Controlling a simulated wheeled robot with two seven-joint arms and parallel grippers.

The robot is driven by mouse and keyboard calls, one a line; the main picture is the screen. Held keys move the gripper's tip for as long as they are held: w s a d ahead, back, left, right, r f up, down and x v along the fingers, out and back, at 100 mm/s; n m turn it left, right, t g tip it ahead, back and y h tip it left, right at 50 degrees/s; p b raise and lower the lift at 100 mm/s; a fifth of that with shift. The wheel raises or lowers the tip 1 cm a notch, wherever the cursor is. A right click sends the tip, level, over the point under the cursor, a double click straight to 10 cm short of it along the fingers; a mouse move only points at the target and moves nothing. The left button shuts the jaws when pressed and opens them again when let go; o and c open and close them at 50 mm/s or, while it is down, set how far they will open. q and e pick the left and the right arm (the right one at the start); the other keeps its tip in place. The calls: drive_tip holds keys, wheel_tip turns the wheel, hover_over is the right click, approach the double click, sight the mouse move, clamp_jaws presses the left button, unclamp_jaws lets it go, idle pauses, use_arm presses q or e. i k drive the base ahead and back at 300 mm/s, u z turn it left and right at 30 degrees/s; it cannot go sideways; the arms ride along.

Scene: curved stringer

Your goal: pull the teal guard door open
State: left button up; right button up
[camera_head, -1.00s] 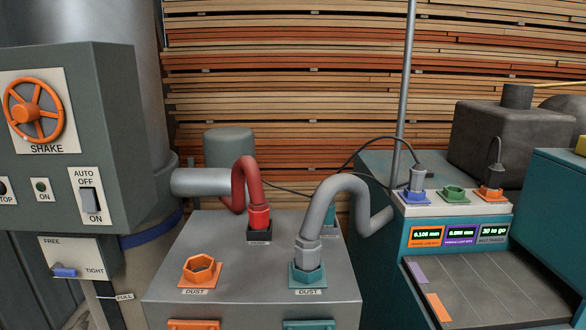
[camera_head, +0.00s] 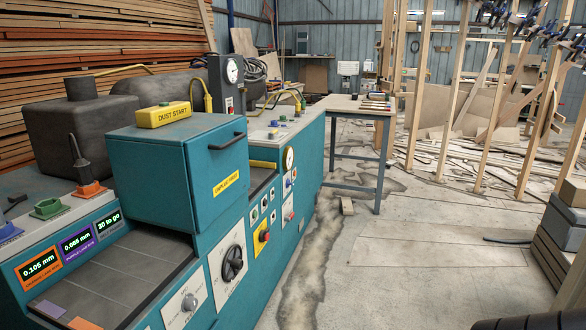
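The teal guard door (camera_head: 222,170) appears to be the right-hand face of the teal box on the machine, with a black bar handle (camera_head: 227,141) near its top edge and a yellow label below it. It looks shut against the box. Its hinge line cannot be made out.
A yellow "DUST START" box (camera_head: 164,114) sits on top of the teal box. Below are a dark belt bed (camera_head: 115,275), a black rotary knob (camera_head: 232,263) and several buttons. A workbench (camera_head: 350,105) stands behind. The concrete floor (camera_head: 400,260) right of the machine is mostly clear.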

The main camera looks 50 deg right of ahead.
sight(217, 160)
drive_tip(key=z, duration=0.75)
drive_tip(key=k, duration=1.2)
drive_tip(key=z, duration=0.5)
drive_tip(key=i, duration=1.75)
drive_tip(key=u, duration=0.45)
